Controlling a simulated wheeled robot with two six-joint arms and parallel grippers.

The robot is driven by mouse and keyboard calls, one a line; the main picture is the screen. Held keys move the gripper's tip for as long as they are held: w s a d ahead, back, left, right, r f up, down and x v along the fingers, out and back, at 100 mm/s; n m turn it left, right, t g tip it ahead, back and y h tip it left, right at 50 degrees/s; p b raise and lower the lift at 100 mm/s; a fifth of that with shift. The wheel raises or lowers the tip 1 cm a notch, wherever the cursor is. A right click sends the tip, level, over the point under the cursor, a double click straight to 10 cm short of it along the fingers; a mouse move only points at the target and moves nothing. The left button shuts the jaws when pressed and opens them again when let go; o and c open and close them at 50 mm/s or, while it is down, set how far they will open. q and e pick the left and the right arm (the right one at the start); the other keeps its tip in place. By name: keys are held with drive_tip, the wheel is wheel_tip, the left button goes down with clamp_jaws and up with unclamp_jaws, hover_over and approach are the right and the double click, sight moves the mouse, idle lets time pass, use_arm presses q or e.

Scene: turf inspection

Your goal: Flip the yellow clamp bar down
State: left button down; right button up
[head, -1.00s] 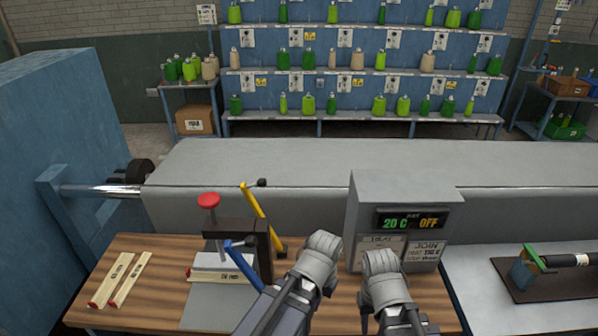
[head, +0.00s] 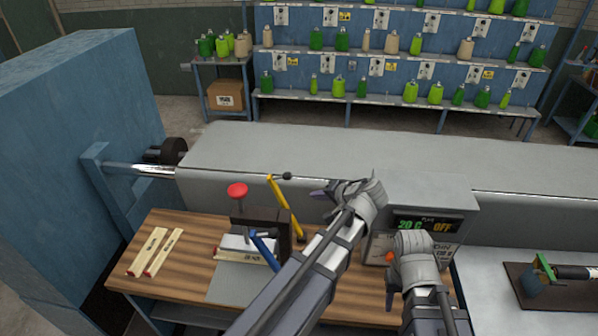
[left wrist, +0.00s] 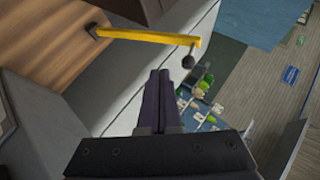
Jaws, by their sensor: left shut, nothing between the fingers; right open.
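The yellow clamp bar (head: 285,208) stands raised and leaning, with a dark knob (head: 287,175) at its upper end, on the right side of the dark clamp frame (head: 262,216). In the left wrist view the yellow bar (left wrist: 150,37) lies across the top, its knob (left wrist: 188,60) near my fingertips but apart from them. My left gripper (head: 318,190) is shut and empty, to the right of the knob; its fingers also show in the left wrist view (left wrist: 159,75). My right gripper (head: 390,262) is low by the grey display box; its fingers are mostly hidden.
A red knob (head: 237,190) tops the clamp frame and a blue lever (head: 263,250) is in front. Two labelled strips (head: 155,252) lie on the wooden bench (head: 195,265). The grey display box (head: 440,192) stands on the right, the grey bed (head: 330,150) behind.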

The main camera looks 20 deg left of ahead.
use_arm(q)
drive_tip(key=w+d+r+t+y, duration=0.1)
drive_tip(key=w+r+t+y, duration=0.1)
drive_tip(key=w+r, duration=0.2)
drive_tip(key=shift+d+r+m, duration=0.3)
drive_tip(key=shift+r+m, duration=0.1)
drive_tip(key=shift+r, duration=0.15)
